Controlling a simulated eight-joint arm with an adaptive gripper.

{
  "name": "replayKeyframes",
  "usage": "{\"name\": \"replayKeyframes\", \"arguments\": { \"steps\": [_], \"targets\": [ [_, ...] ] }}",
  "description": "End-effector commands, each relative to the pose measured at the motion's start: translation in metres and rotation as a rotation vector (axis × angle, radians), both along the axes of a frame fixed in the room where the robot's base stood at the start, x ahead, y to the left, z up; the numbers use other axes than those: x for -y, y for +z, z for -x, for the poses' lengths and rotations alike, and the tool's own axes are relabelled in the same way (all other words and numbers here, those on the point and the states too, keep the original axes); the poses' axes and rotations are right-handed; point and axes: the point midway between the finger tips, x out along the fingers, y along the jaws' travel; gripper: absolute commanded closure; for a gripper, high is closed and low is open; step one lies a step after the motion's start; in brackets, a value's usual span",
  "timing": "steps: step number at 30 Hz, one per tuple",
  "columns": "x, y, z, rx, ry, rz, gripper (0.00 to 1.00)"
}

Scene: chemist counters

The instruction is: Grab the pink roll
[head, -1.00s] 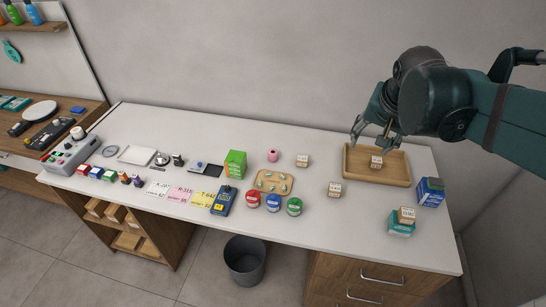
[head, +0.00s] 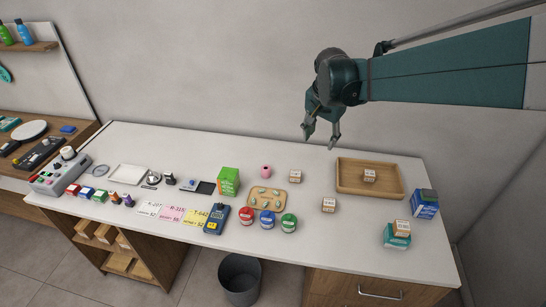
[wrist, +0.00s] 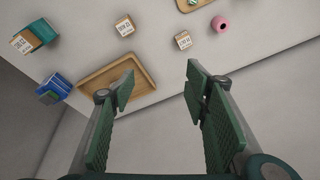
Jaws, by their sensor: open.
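The pink roll (head: 266,171) stands on the white counter, between the green box and a small labelled box. It also shows in the wrist view (wrist: 220,24) near the top right, with a dark hole in its end. My gripper (head: 321,139) is open and empty, up above the back of the counter. It is to the right of the pink roll and well apart from it. In the wrist view my two fingers (wrist: 158,90) are spread wide with nothing between their tips.
The green box (head: 228,181) stands left of the roll, and a wooden board (head: 253,203) with small pieces lies in front. A small labelled box (head: 295,176) is just right of the roll. A wooden tray (head: 345,184) holds another box. Counter behind the roll is clear.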

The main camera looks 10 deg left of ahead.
Motion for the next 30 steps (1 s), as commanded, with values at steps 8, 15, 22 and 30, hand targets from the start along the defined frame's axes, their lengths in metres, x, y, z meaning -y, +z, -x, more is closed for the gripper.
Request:
{"name": "replayKeyframes", "arguments": {
  "steps": [8,15,22,30],
  "targets": [
    [-0.042,-0.034,-0.035,-0.036,-0.056,-0.001,0.54],
    [-0.079,-0.067,-0.061,-0.064,-0.106,0.001,0.54],
    [-0.115,-0.103,-0.082,-0.090,-0.158,0.007,0.54],
    [-0.158,-0.151,-0.101,-0.118,-0.218,0.017,0.54]
  ]
}}
